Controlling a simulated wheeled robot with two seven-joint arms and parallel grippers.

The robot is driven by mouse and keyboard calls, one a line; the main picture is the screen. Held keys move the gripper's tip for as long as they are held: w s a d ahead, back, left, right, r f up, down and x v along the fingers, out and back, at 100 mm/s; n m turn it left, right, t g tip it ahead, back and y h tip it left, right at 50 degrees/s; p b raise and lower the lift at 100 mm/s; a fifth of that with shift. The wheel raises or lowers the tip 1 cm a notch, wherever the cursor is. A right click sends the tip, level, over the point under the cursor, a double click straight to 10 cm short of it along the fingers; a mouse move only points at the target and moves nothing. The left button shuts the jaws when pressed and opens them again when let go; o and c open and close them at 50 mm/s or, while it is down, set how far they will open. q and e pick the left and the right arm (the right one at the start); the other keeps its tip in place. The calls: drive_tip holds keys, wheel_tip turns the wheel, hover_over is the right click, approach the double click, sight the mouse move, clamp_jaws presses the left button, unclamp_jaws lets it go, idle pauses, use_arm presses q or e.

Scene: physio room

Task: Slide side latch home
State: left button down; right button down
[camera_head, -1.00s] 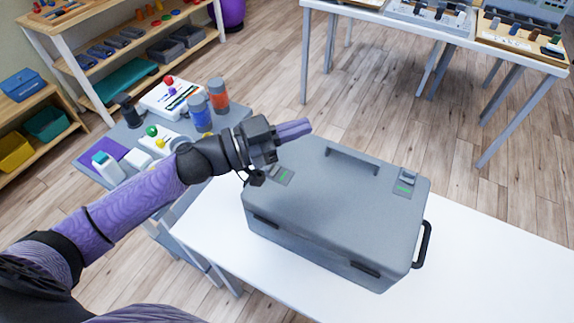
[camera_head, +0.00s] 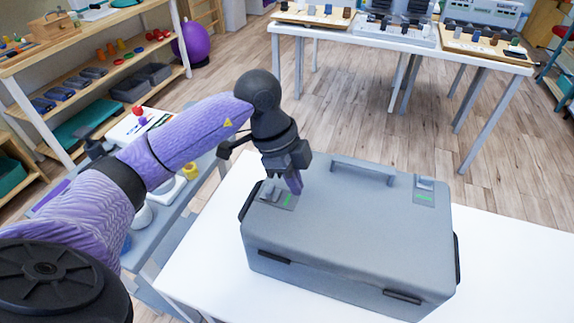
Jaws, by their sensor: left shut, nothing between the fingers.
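A closed grey case (camera_head: 345,235) stands on a white table, with a carry handle (camera_head: 363,172) on its lid. Its left latch (camera_head: 277,195) has a green mark and sits at the lid's left end. The right latch (camera_head: 424,190), also with a green mark, is at the lid's right end. My left gripper (camera_head: 296,186) is shut and empty. It points down over the lid, right beside the left latch; I cannot tell if it touches. My right gripper is out of view.
The white table (camera_head: 510,265) is clear to the right of the case. A grey side table (camera_head: 165,240) with small items stands at the left, partly behind my arm. Shelves (camera_head: 75,90) and another white table (camera_head: 420,45) stand further back.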

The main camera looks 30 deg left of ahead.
sight(270, 188)
use_arm(q)
drive_tip(key=shift+b+x, duration=0.3)
drive_tip(key=shift+x, duration=0.95)
drive_tip(key=a, duration=0.1)
drive_tip(key=s+a, duration=0.1)
drive_tip(key=a, duration=0.1)
drive_tip(key=shift+a+f, duration=0.1)
drive_tip(key=shift+a, duration=0.3)
drive_tip(key=shift+s+a+p, duration=0.25)
drive_tip(key=shift+a+p, duration=0.1)
drive_tip(key=shift+a, duration=0.65)
